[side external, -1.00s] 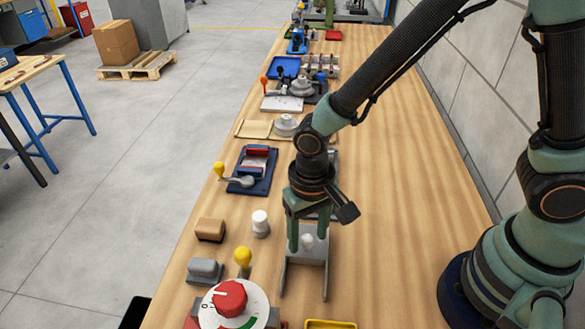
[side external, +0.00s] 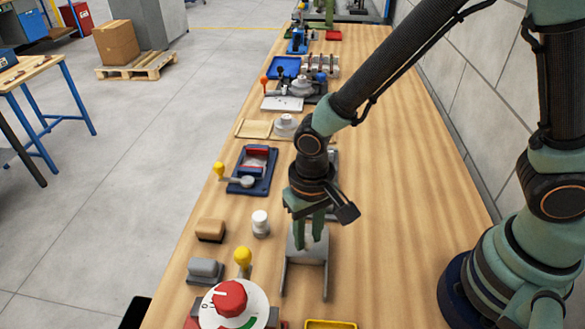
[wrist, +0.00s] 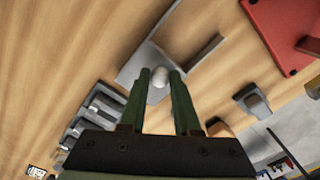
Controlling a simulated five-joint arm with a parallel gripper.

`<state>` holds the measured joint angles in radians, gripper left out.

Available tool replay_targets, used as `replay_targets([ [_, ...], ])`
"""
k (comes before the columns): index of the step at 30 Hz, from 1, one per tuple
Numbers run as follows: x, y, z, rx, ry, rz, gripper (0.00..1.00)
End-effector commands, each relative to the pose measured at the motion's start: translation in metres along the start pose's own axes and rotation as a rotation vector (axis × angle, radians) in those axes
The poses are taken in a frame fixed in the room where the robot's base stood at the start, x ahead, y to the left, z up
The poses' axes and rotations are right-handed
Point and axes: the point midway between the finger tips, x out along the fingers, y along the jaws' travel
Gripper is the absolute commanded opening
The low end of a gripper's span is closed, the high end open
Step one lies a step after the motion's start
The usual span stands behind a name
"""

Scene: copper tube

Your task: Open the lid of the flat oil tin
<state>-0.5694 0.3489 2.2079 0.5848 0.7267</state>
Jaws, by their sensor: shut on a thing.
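A flat grey metal piece (side external: 318,256) lies on the bench under my gripper, with two thin parallel rails running toward the camera. I take it for the flat oil tin, but I cannot tell its lid from its body. A small pale rounded knob (wrist: 159,77) stands on it. My gripper (side external: 309,243) points down over the piece and is shut on the knob. In the wrist view, the two green fingers of my gripper (wrist: 160,75) stand on either side of the knob. The fingers partly hide the knob in the side view.
A white-topped cylinder (side external: 261,223), a brown block (side external: 210,230) and a grey block (side external: 205,270) stand to the left. A red dial (side external: 230,298) and a yellow tray (side external: 330,324) are nearer the camera. Several fixtures line the bench behind. The right side is mostly clear.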

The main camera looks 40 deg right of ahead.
Motion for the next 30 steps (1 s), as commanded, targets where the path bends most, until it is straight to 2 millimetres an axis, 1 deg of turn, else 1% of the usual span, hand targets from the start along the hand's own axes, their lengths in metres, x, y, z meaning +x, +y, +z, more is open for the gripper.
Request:
replay_targets([
  [26, -0.0011, -0.0001, -0.0002, 0.0, 0.0, 0.0, 0.0],
  [30, -0.0011, -0.0051, 0.0062, -0.004, 0.0, 0.0, 0.0],
])
